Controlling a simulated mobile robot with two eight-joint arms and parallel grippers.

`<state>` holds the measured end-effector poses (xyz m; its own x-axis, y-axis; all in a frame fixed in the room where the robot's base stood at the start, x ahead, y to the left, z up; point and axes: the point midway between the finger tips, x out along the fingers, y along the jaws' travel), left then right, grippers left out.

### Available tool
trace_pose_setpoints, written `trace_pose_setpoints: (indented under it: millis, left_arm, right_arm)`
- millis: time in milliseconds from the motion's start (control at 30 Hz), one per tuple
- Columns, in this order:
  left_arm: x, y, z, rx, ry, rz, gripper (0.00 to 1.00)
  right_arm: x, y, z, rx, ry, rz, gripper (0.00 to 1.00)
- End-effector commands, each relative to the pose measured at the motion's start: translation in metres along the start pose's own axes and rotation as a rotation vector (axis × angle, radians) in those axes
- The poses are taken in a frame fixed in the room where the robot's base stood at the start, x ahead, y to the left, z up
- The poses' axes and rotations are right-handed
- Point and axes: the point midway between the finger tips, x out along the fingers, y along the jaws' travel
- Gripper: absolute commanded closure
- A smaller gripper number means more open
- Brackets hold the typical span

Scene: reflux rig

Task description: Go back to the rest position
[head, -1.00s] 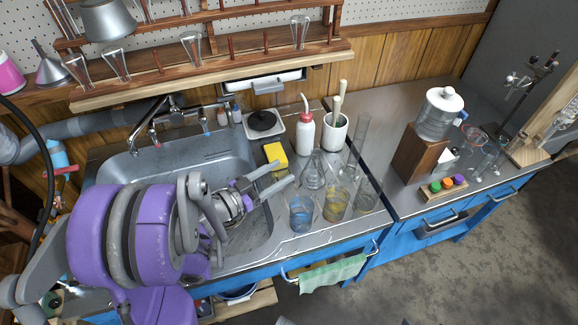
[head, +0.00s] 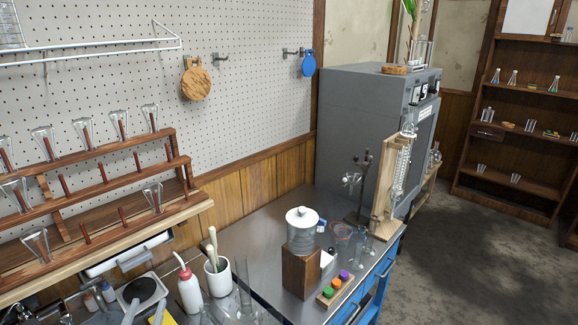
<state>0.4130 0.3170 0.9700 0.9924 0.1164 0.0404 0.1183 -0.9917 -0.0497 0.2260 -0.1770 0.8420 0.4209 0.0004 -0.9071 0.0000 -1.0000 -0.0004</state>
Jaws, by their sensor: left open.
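The tips of my left gripper (head: 145,311) just show at the bottom edge of the head view, left of centre. The two grey fingers stand apart with nothing seen between them, so it is open. They appear close to the yellow sponge (head: 167,320) and in front of the black-topped hotplate (head: 142,291). The rest of the left arm is out of the picture. My right gripper is not in view.
A red-capped wash bottle (head: 188,290) and a white pot (head: 218,279) stand right of the fingers, with glassware beside them. A wooden block (head: 298,272) bears a lidded jar (head: 302,238). A wooden drying rack (head: 110,205) is above. Open floor (head: 470,255) lies at right.

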Motion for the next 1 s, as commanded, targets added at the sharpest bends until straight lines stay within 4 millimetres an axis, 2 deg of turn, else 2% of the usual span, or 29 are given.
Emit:
trace_pose_setpoints:
  millis: [33, 67, 167, 233, 400, 500, 600, 1000]
  left_arm:
    - [-0.002, 0.001, -0.014, -0.008, -0.048, -0.061, 0.39]
    - [-0.005, -0.001, -0.016, -0.011, -0.089, -0.101, 0.39]
    - [-0.022, 0.004, -0.011, -0.020, -0.268, -0.190, 0.39]
    - [-0.041, 0.016, -0.003, -0.024, -0.423, -0.208, 0.39]
    - [-0.107, 0.066, 0.019, -0.014, -0.812, -0.104, 0.39]
    - [-0.145, 0.095, 0.025, 0.001, -0.982, 0.004, 0.39]
    - [-0.171, 0.113, 0.026, 0.011, -1.083, 0.089, 0.39]
    - [-0.171, 0.113, 0.026, 0.011, -1.083, 0.089, 0.39]
  right_arm:
    - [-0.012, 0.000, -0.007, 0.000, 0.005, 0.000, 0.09]
    - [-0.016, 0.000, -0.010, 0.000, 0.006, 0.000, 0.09]
    - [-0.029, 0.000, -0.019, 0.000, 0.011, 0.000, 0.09]
    - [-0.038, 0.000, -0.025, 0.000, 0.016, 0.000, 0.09]
    - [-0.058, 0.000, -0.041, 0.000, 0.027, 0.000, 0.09]
    - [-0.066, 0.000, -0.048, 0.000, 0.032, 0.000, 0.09]
    - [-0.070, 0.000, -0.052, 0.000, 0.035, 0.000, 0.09]
    - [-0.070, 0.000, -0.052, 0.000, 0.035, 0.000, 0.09]
